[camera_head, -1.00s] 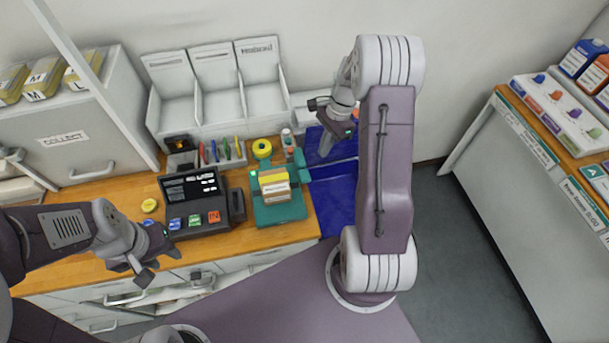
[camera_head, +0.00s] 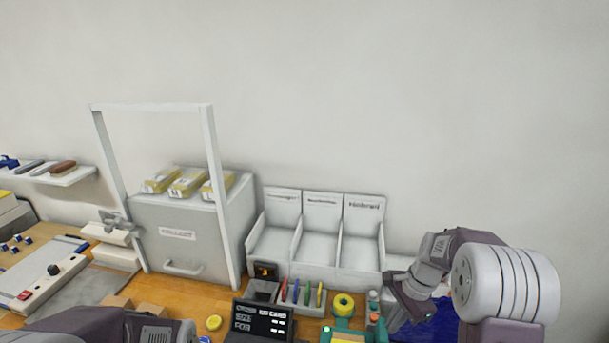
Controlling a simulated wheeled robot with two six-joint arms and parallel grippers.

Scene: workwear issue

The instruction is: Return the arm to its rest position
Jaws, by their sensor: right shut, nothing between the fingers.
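My right arm (camera_head: 500,285) comes in at the lower right, with its pale round joint closest to the camera. My right gripper (camera_head: 400,302) is shut and empty. It appears in front of the blue sheet or bin (camera_head: 435,325), just right of the small bottle at the counter's back; I cannot tell its height above the counter. My left arm (camera_head: 95,328) shows only at the bottom left, and its gripper is cut off by the lower edge.
The counter (camera_head: 180,288) holds a dark terminal (camera_head: 262,318), a pen rack (camera_head: 302,292), yellow tape (camera_head: 343,303) and a white three-bay organiser (camera_head: 318,240). A grey cabinet (camera_head: 180,230) with yellow packs (camera_head: 188,182) stands left, inside a white frame (camera_head: 152,107). The wall above is clear.

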